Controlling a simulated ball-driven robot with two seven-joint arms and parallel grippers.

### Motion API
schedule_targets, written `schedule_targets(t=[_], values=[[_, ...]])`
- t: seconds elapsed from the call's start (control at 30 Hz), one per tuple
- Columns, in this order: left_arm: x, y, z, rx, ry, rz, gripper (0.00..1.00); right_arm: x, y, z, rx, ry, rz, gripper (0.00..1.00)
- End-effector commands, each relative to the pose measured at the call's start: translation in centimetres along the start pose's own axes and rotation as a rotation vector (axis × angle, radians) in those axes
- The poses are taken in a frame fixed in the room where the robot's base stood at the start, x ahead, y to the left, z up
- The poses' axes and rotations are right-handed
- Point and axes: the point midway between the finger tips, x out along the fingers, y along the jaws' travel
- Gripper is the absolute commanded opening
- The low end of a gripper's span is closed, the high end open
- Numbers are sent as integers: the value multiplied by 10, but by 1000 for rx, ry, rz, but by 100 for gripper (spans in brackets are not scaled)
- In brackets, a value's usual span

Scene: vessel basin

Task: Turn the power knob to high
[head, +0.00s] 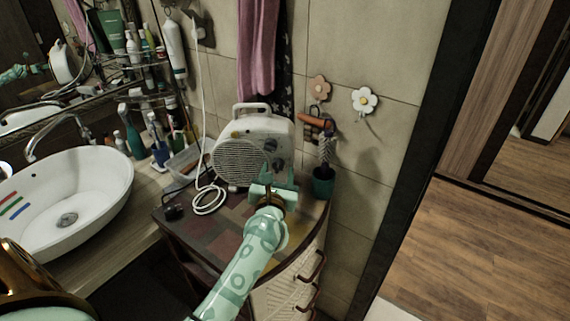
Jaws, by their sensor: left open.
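A white fan heater (241,160) with a round grille and a top handle stands on the cabinet. Two dark knobs are on its right front: an upper knob (270,144) and a lower knob (278,163). I cannot read their markings or tell which is the power knob. My left gripper (277,178) is open and empty at the heater's lower right, just below the lower knob in the picture. I cannot tell whether it touches the heater. My right gripper is not in view.
The cabinet top (215,237) has free room in front of the heater. A white cable (208,199) lies coiled at left. A dark green cup (323,183) stands close on the right. A basin (70,195) and bottles are further left.

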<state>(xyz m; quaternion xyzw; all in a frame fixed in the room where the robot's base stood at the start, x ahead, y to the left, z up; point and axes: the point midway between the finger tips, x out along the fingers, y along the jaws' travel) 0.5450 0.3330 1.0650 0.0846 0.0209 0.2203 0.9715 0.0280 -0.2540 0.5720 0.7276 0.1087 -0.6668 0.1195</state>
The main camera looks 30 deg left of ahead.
Motion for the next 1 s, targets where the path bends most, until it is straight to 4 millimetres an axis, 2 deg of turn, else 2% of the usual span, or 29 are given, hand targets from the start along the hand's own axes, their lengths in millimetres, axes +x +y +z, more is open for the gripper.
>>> schedule_targets(t=[0.27, 0.3, 0.43, 0.47, 0.77, 1.0], values=[[0, 1, 0, 1, 0, 0, 51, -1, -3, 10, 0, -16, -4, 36], [0, 1, 0, 1, 0, 0, 48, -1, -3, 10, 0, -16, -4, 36], [0, 1, 0, 1, 0, 0, 12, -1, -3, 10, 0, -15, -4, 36], [0, 1, 0, 1, 0, 0, 6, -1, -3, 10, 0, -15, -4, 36], [0, 2, 0, 23, 0, 0, 6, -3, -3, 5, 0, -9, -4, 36], [0, 2, 3, 135, -1, -1, 6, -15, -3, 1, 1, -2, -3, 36]])
